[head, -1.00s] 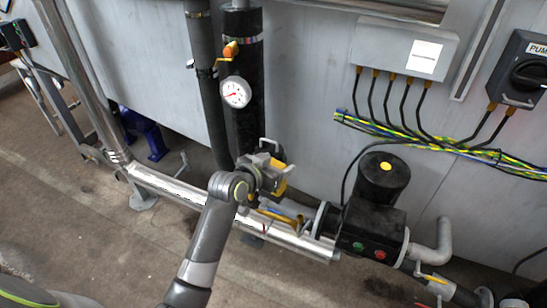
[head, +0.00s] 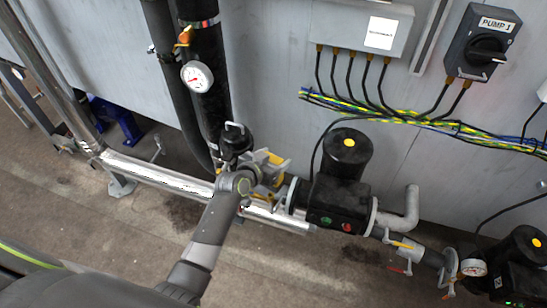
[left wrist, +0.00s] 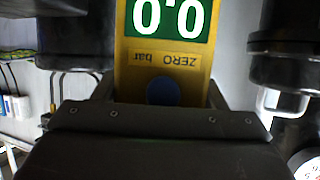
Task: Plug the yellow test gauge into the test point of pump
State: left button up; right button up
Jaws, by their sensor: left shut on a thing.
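The yellow test gauge is held upside down in the left wrist view (left wrist: 190,60), with a green display reading 0.0, the words "ZERO bar" and a blue round button. My left gripper (head: 272,172) is shut on it. In the head view the gauge (head: 268,183) shows as small yellow patches between the jaws, just left of the pump. The pump (head: 338,198) has a black motor with a yellow dot on top and a black box with red and green buttons. I cannot make out the test point; the gripper and arm cover that area. My right gripper is not in view.
A black vertical pipe (head: 204,100) with a white dial gauge (head: 196,77) stands behind left of the gripper. A silver pipe (head: 160,174) runs along the floor. A "PUMP 1" switch (head: 484,45) and cables are on the wall. A second pump (head: 527,250) stands far right.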

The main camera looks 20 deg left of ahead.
pick_arm(q)
jog(key=shift+f+b, duration=2.1)
jog(key=shift+f, duration=0.65)
jog(key=shift+s+f+b, duration=0.1)
jog(key=shift+f+b, duration=1.5)
jog(key=shift+f, duration=0.2)
jog(key=o, duration=1.3)
jog(key=shift+c, duration=0.2)
jog(key=b+v, duration=0.1)
jog(key=v, duration=1.6)
jog(key=shift+s+r+b, duration=0.15)
jog(key=shift+b, duration=0.15)
